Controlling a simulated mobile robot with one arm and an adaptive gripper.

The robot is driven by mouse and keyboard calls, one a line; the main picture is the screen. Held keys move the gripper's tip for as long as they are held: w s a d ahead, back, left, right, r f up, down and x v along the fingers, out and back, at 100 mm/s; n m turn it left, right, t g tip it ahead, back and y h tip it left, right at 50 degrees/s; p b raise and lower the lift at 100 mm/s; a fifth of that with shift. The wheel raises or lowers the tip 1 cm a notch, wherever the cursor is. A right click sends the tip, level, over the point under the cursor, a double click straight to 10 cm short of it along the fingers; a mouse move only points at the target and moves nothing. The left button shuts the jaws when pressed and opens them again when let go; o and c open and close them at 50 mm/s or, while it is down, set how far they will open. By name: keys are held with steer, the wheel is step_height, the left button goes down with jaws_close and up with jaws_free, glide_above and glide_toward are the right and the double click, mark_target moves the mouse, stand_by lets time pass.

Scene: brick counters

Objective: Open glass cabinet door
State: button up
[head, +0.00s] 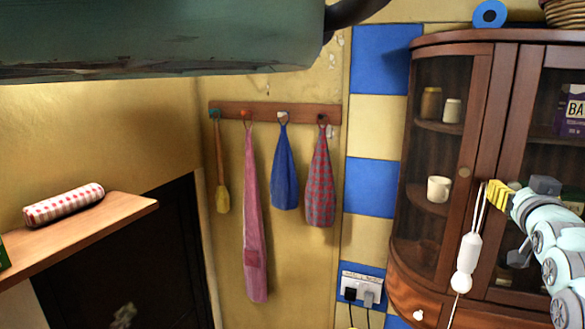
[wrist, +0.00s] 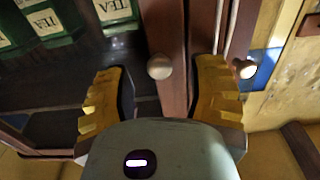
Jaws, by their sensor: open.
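The brown wooden glass cabinet (head: 481,130) stands on the right in the head view. Its curved left glass door has a round knob (head: 464,171); a second glass door is to its right. My gripper (head: 500,194) has yellow fingertips and is in front of the frame between the doors. In the wrist view my gripper (wrist: 165,92) is open. A pale round door knob (wrist: 160,67) appears between the fingers, slightly beyond their tips; I cannot tell that either finger touches it. Another knob (wrist: 245,68) shows beyond the right finger. Both doors look shut.
A white cord pull (head: 470,250) hangs in front of the cabinet, close to my gripper. Green tea boxes (wrist: 50,22) are behind the glass. Cloths hang from a wall rack (head: 265,111). A wooden shelf (head: 90,230) juts out at left.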

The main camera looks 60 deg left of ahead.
steer(key=shift+p+x, duration=0.7)
steer(key=shift+x, duration=0.5)
jaws_close()
